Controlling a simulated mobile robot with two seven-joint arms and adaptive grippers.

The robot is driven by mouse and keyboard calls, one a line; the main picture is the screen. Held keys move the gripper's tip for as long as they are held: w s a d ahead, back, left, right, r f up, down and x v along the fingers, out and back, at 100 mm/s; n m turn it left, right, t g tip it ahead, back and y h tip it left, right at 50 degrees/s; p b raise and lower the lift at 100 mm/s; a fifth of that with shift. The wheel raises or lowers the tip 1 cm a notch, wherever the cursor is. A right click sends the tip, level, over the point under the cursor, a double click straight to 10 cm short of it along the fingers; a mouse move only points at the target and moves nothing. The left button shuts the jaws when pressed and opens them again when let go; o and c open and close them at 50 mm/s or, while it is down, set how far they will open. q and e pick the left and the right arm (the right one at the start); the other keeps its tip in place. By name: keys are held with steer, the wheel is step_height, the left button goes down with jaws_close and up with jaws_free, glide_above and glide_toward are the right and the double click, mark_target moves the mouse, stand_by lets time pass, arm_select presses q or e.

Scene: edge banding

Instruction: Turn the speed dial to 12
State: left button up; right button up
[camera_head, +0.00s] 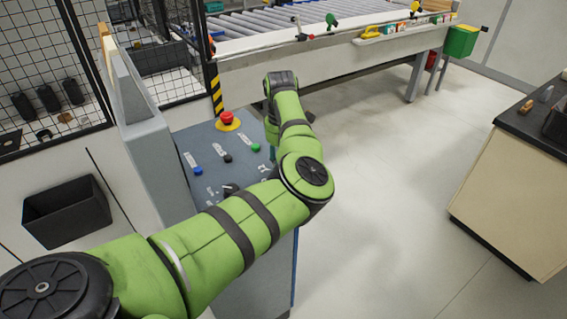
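The control panel (190,138) is a grey-blue sloped console left of centre. On it are a red emergency stop button (227,118) on a yellow ring, a blue button (197,170), a black knob or button (228,158) and a green button (255,147). A dark knob-like part (230,188) shows lower on the panel, partly covered by my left arm. I cannot tell whether it is the speed dial, and no dial numbers can be read. My green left arm reaches across the panel from the lower left. Its gripper is hidden behind the arm. My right gripper is out of view.
A black bin (67,212) hangs on the white machine front at left. A wire mesh guard (45,70) stands behind it. A roller conveyor (335,60) crosses the back. A beige cabinet (515,195) with a dark top stands at right. The floor between is clear.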

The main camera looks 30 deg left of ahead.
arm_select(q)
steer(key=m+b, duration=0.2)
steer(key=m, duration=0.2)
steer(key=shift+f, duration=0.1)
steer(key=shift+m+b, duration=0.55)
steer(key=shift+m, duration=0.85)
steer(key=o, duration=1.1)
steer(key=shift+o, duration=0.2)
step_height(320, 180, up, 12)
